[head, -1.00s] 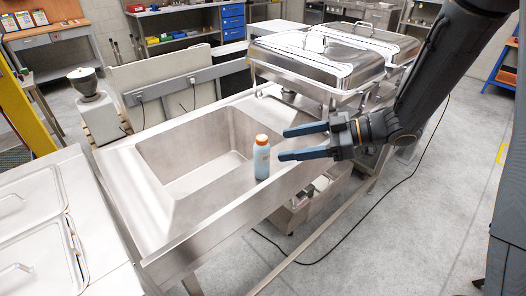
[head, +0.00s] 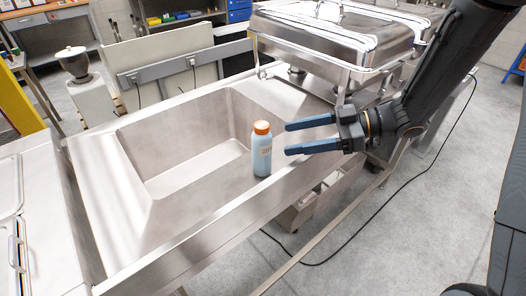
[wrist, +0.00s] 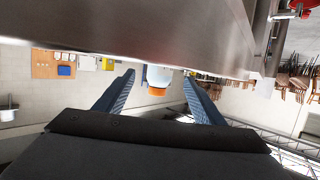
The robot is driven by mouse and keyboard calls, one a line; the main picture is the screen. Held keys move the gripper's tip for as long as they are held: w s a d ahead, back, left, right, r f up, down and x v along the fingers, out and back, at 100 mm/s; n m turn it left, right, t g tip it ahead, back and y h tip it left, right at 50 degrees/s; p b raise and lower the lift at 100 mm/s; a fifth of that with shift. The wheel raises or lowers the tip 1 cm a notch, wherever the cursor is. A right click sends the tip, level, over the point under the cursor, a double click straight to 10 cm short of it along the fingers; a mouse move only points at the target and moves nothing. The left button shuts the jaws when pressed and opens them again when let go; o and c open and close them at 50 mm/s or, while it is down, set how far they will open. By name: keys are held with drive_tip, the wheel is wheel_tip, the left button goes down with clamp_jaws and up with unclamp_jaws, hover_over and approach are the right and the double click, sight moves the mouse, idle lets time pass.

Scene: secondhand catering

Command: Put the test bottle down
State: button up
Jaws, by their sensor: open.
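The test bottle (head: 262,150) is light blue with an orange cap. It stands upright on the front rim of the steel sink (head: 190,213), at the basin's right front corner. My gripper (head: 287,138) is open, just right of the bottle, with its blue fingers pointing left and apart from it. In the wrist view the bottle (wrist: 158,80) shows beyond and between the two open fingertips (wrist: 158,78), and nothing is held.
Steel chafing dishes (head: 330,40) stand on the right end of the sink unit, behind my gripper. A grey grinder-like machine (head: 80,66) stands at the back left. A black cable (head: 390,195) lies on the open floor at right.

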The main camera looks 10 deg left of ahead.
sight(269, 143)
drive_tip(key=p+x, duration=0.1)
drive_tip(key=x, duration=0.2)
drive_tip(key=p+x, duration=0.2)
drive_tip(key=x, duration=0.2)
drive_tip(key=shift+s+a+f, duration=0.1)
drive_tip(key=shift+a+f, duration=0.1)
drive_tip(key=shift+f, duration=0.1)
drive_tip(key=c, duration=1.5)
drive_tip(key=shift+o, duration=0.2)
drive_tip(key=shift+r, duration=0.15)
